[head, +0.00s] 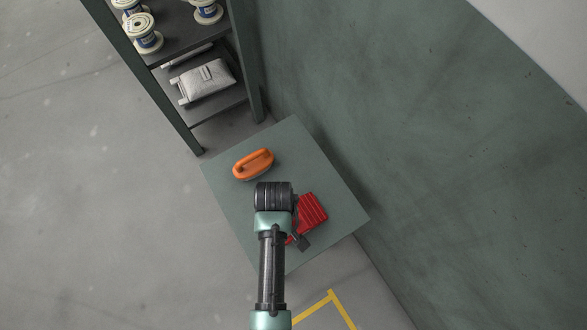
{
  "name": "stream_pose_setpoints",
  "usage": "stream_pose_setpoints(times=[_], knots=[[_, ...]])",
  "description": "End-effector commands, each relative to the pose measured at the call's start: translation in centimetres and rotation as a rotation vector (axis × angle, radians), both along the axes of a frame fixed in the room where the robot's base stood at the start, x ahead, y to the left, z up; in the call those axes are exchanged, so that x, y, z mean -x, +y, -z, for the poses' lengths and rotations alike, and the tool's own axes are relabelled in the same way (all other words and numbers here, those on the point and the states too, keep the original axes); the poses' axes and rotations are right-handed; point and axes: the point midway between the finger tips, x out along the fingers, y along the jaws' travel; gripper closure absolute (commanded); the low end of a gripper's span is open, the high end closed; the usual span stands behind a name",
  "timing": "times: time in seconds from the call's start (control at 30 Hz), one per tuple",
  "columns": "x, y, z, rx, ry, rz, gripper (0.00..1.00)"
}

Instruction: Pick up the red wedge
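The red wedge (313,211), with a ribbed top, lies on the grey-green square table (337,205), right of the middle. My arm comes up from the bottom of the head view and reaches over the table, covering the wedge's left part.
An orange handled object (253,164) lies on the table above my arm. A dark shelf (183,38) with several spools (145,38) and a grey pouch (205,82) stands at the upper left. A green wall (430,130) runs along the right. Yellow tape (318,303) marks the floor below.

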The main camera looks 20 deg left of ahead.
Motion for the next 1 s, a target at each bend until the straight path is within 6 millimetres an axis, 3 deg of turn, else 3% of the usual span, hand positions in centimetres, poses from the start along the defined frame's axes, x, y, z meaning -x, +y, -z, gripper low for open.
stream_pose_setpoints(times=[0.13,0.47,1.0], knots=[[-0.02,0.01,-0.06,0.0,0.0,0.0,0.43],[-0.01,0.01,-0.08,0.0,0.0,0.0,1.0],[0.02,0.01,-0.08,0.0,0.0,0.0,1.0]])
